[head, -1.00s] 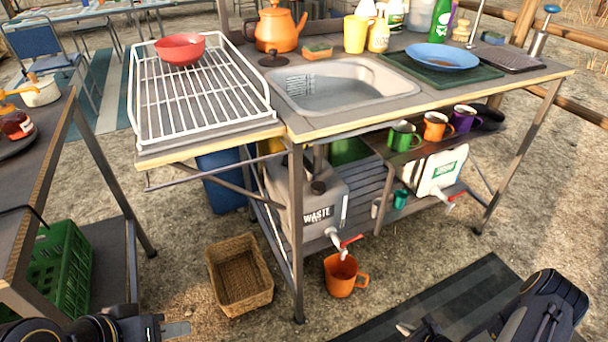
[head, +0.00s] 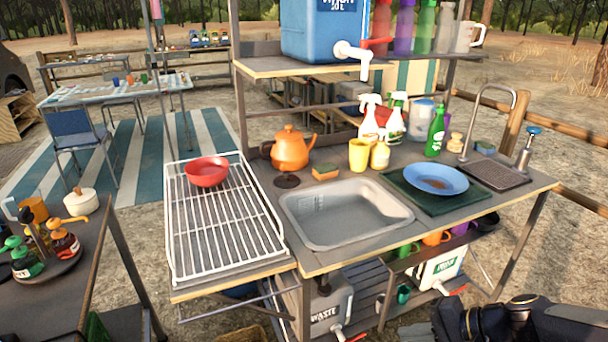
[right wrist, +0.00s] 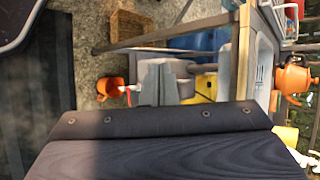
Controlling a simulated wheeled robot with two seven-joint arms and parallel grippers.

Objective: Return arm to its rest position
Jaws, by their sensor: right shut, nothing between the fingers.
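My right arm and gripper (head: 420,331) are low at the bottom right of the head view, in front of the sink table and apart from it. The gripper is shut and empty; its fingers are only partly visible at the picture's edge. My left gripper is out of view.
The sink table holds a wire rack (head: 226,225) with a red bowl (head: 207,171), a sink (head: 345,213) and a blue plate (head: 436,179). An orange mug (right wrist: 110,88) and a wicker basket (right wrist: 130,28) are on the ground below. A condiment table stands at left.

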